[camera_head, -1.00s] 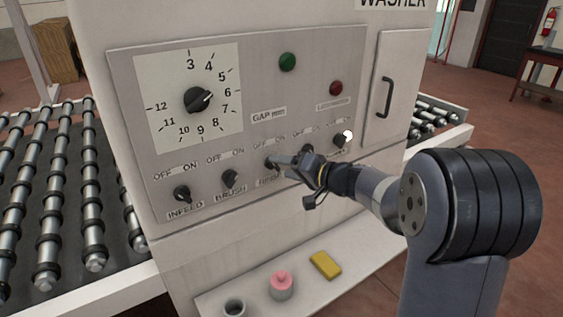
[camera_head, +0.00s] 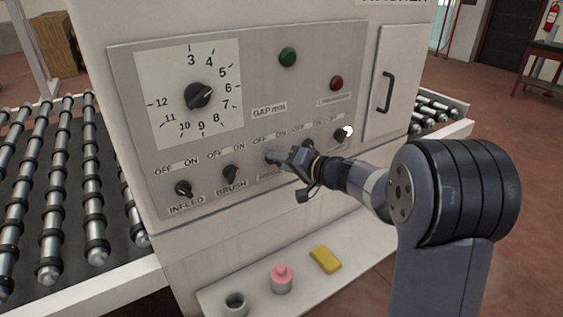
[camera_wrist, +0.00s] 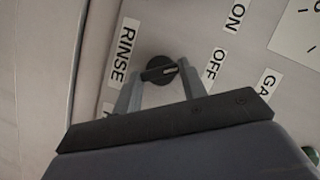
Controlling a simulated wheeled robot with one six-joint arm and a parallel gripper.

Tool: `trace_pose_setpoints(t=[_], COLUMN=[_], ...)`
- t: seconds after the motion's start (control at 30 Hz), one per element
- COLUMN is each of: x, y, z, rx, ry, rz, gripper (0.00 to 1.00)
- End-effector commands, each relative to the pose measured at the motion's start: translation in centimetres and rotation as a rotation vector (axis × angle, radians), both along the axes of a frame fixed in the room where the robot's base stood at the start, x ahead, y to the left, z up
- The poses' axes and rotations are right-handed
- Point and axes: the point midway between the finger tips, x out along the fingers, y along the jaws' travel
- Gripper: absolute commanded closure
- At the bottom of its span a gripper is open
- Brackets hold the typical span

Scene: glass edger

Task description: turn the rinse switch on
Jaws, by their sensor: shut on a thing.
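The rinse switch is a black rotary knob (camera_wrist: 160,70) with a pale pointer mark, beside the RINSE label (camera_wrist: 123,53) in the wrist view. Its mark points roughly toward the OFF label (camera_wrist: 213,67); the ON label (camera_wrist: 234,17) lies farther up in that view. My gripper (camera_head: 277,158) is at this knob, the middle one in the panel's lower row. In the wrist view its two grey fingers (camera_wrist: 157,84) stand on either side of the knob, shut on it.
The infeed knob (camera_head: 183,188) and brush knob (camera_head: 230,174) are to the left. Two more knobs are right, one partly behind my gripper. A gap dial (camera_head: 199,95) and green button (camera_head: 288,57) are above. A shelf below holds a yellow block (camera_head: 325,260) and pink-topped object (camera_head: 282,279).

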Motion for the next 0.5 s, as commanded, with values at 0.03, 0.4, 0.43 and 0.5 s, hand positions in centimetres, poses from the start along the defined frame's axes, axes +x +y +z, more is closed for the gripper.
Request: trace_pose_setpoints(t=[0.03, 0.4, 0.43, 0.5], x=[0.00, 0.01, 0.02, 0.03], y=[-0.02, -0.05, -0.06, -0.06], z=[-0.03, -0.54, -0.63, -0.78], rx=[-0.001, 0.052, 0.063, 0.098], ry=[0.000, 0.035, 0.043, 0.066], rz=[-0.001, 0.000, 0.000, 0.001], gripper=[0.83, 0.83, 0.83, 0.83])
